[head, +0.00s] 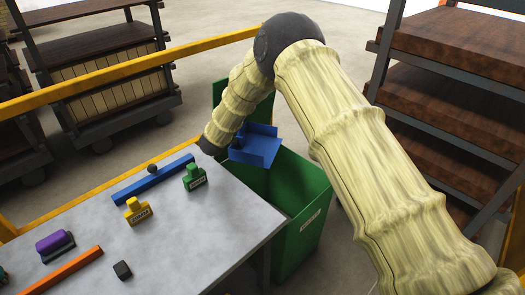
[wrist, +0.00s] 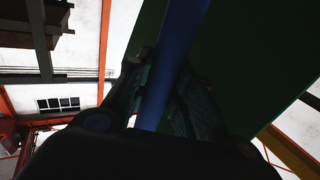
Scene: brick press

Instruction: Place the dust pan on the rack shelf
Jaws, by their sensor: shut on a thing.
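The blue dust pan (head: 260,149) is in the head view, over the open top of the green bin, beside the table's right corner. In the wrist view my gripper (wrist: 163,92) is shut on a long blue part (wrist: 181,28), which looks like the pan's handle, with one dark finger on each side. In the head view my wrist hides most of the gripper and the handle. I cannot tell whether the pan touches the bin. A rack with brown shelves (head: 460,94) stands at the right, partly behind my arm.
The green bin (head: 302,226) adjoins the grey table (head: 205,232), which holds a blue bar (head: 153,180), green and yellow stamp-like blocks, a purple-topped brush and an orange bar. A yellow rail (head: 130,70) crosses behind. More racks stand back left, with open floor between.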

